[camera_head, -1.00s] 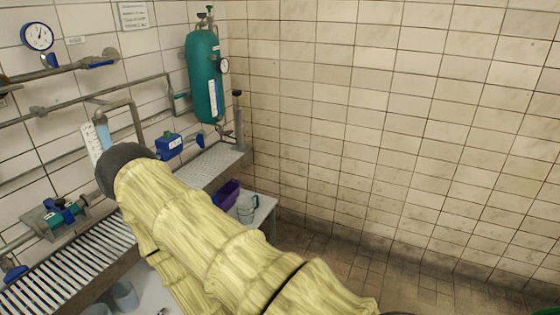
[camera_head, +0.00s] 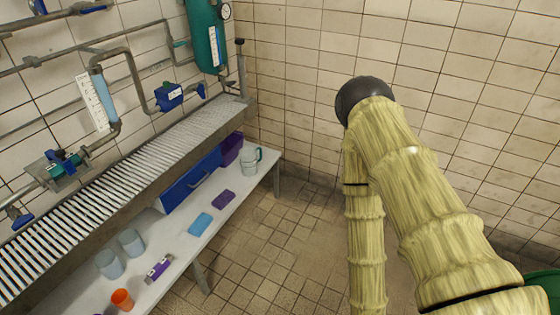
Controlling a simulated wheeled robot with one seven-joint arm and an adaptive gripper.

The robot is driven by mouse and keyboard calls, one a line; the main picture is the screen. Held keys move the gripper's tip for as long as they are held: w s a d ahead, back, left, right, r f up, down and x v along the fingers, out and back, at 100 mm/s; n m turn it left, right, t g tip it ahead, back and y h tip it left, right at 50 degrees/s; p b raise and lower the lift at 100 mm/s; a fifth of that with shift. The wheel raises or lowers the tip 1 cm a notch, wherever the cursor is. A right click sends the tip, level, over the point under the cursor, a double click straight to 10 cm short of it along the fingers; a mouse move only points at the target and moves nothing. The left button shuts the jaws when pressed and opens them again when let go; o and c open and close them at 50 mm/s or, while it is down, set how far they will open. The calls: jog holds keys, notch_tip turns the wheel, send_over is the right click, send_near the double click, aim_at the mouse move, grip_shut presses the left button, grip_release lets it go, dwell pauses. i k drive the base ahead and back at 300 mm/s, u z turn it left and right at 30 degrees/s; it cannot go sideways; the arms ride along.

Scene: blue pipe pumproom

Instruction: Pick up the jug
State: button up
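The jug (camera_head: 250,161) is a clear, pale vessel with a green handle on its right side. It stands upright near the far right end of the white bench (camera_head: 185,262). My arm, in a yellowish sleeve with a dark rounded joint, rises at the right of the view, well to the right of the jug and apart from it. My gripper is not visible in this view.
A purple bin (camera_head: 231,149) and a blue box (camera_head: 190,183) stand behind the bench top, under a slatted metal shelf (camera_head: 95,200). Two grey cups, an orange cup (camera_head: 122,299), a blue pad (camera_head: 200,224) and a purple pad (camera_head: 223,199) are on the bench. Tiled floor is clear right of it.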

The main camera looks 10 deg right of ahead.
aim_at(247, 156)
jog(key=k, duration=0.5)
jog(key=z, duration=0.6)
jog(key=i, duration=0.9)
jog(key=u, duration=0.3)
jog(key=i, duration=0.7)
jog(key=u, duration=1.1)
jog(key=i, duration=0.25)
jog(key=u, duration=0.25)
